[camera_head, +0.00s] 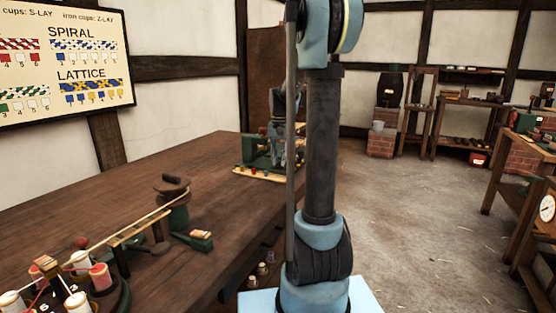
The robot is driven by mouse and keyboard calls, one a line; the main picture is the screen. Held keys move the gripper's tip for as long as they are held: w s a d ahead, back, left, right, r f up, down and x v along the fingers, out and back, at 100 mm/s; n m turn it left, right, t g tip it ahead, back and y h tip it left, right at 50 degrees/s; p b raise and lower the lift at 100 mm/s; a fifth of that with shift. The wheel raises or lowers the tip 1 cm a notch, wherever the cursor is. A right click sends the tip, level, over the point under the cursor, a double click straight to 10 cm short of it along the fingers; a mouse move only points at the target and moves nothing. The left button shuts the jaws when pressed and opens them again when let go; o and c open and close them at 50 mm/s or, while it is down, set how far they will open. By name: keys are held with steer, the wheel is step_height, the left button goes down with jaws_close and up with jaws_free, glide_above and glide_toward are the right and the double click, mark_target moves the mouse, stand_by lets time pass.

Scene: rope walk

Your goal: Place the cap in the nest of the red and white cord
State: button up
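My gripper (280,145) is at the far right end of the long table, partly hidden behind my arm. It is over or beside a green stand (256,152) with a pale wooden board (258,175) at its foot. Small coloured pieces show on that board, too small to make out. I cannot tell whether my gripper's fingers are open or hold anything. I cannot pick out the cap or the nest of the red and white cord.
The dark wooden table (130,175) fills the left. At its near end, white and red spools (100,277) stand on a round base, with pale cord running to a brown-topped post (172,190). The floor (420,220) at right is open.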

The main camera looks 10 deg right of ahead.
steer(key=shift+o, duration=0.5)
steer(key=shift+r, duration=0.1)
step_height(320, 180, up, 13)
steer(key=s+f+n, duration=0.1)
steer(key=s+f, duration=0.7)
steer(key=s, duration=0.3)
steer(key=s+f+n+t, duration=0.1)
steer(key=s+f+n, duration=0.1)
steer(key=s+f, duration=0.5)
steer(key=s+f+n+t, duration=0.1)
steer(key=s+f, duration=0.7)
steer(key=s, duration=0.8)
steer(key=shift+s+a+f, duration=0.15)
steer(key=shift+s+f, duration=0.15)
steer(key=shift+s, duration=0.1)
steer(key=shift+s, duration=0.1)
